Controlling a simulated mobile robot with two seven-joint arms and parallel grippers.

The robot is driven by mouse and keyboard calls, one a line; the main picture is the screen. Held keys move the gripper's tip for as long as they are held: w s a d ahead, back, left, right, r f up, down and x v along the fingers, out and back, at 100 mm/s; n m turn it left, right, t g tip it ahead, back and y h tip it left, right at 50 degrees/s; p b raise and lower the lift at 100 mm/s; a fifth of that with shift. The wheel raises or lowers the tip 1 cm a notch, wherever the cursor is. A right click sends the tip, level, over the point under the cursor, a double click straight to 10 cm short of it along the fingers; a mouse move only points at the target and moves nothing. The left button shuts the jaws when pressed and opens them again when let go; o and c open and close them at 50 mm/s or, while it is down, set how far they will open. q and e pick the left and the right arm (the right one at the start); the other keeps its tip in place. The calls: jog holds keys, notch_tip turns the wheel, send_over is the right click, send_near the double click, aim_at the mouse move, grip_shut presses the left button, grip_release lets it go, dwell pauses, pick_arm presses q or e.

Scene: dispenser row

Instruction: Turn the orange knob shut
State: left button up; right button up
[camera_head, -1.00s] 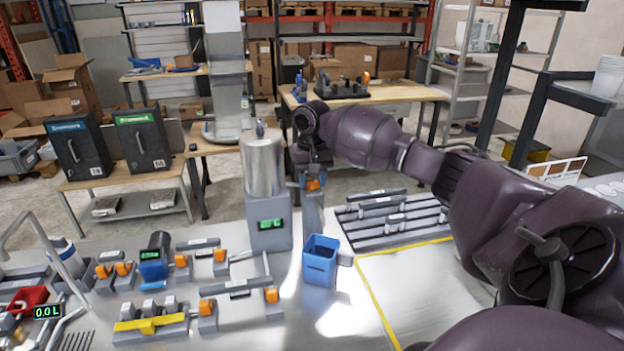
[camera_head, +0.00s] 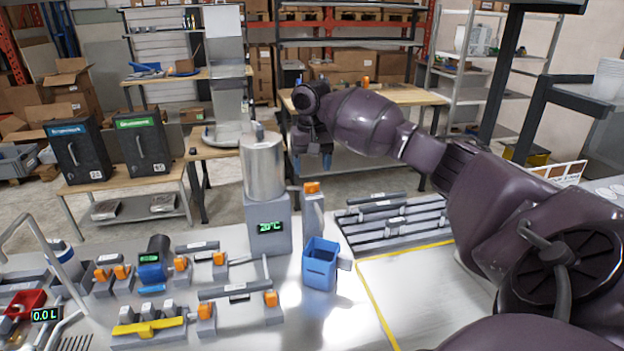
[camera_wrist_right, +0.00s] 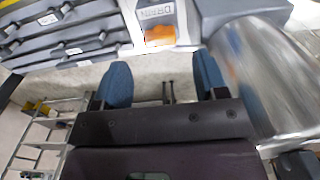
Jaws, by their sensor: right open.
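An orange knob (camera_head: 311,187) sits on top of a grey post (camera_head: 313,217) beside the metal cylinder (camera_head: 263,165). It also shows in the right wrist view (camera_wrist_right: 160,36), next to a label reading "DRAIN". My right gripper (camera_head: 312,161) is open and empty, above and apart from this knob. In the right wrist view its two blue fingers (camera_wrist_right: 163,78) are spread, with the knob beyond them. Other orange knobs (camera_head: 271,299) are on the fittings at the left. My left gripper is not in view.
The cylinder stands on a grey base (camera_head: 268,228) reading 20°C, left of the post. A blue open container (camera_head: 320,270) stands in front of the post. A grey slotted rack (camera_head: 392,222) lies to the right. The yellow-edged bench area (camera_head: 420,295) is clear.

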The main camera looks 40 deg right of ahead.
aim_at(312, 184)
notch_tip(312, 184, up, 6)
jog(key=shift+f, duration=0.15)
jog(key=shift+s+f, duration=0.1)
dwell(0.6)
